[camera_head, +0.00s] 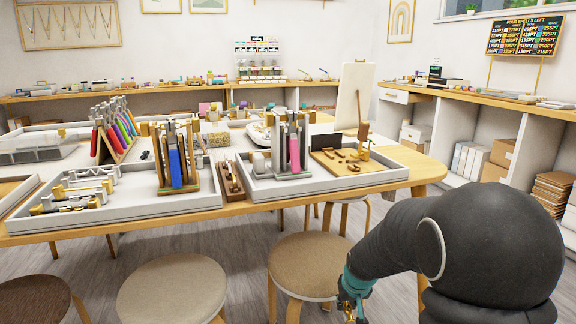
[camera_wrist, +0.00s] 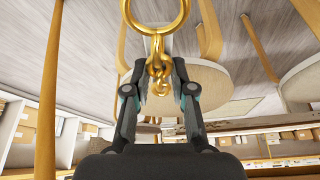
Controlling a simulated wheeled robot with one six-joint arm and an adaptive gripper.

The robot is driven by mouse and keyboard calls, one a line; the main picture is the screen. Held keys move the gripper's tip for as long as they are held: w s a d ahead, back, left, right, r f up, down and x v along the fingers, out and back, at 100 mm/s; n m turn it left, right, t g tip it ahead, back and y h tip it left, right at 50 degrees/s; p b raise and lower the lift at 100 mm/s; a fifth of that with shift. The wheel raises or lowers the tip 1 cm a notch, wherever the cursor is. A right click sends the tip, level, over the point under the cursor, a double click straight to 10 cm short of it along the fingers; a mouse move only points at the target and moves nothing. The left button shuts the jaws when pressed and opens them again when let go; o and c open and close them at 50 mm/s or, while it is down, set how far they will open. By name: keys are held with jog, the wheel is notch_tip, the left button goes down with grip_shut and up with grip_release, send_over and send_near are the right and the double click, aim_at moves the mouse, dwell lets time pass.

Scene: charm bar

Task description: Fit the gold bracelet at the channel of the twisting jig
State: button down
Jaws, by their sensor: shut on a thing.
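My gripper (camera_wrist: 157,78) is shut on the gold bracelet (camera_wrist: 158,15), a chain of gold links with a large ring at its end. The ring sticks out beyond the fingertips in the wrist view. In the head view, my gripper (camera_head: 352,306) hangs low in front of the table, beside a round stool and below the tabletop; the bracelet is hard to make out there. I cannot tell for sure which thing is the twisting jig. A wooden board with small brown pieces and an upright post (camera_head: 362,152) stands in the right tray, and a metal frame (camera_head: 75,190) lies in the left tray.
The wooden table (camera_head: 235,214) carries white trays, plier racks (camera_head: 290,150) and a row of colored tools (camera_head: 115,135). Round stools (camera_head: 305,265) stand close in front. A shelf unit (camera_head: 480,115) runs along the right wall. Open floor lies between the stools and shelves.

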notch_tip(320, 180, down, 8)
jog(key=shift+m, duration=0.3)
jog(key=shift+s+f, duration=0.1)
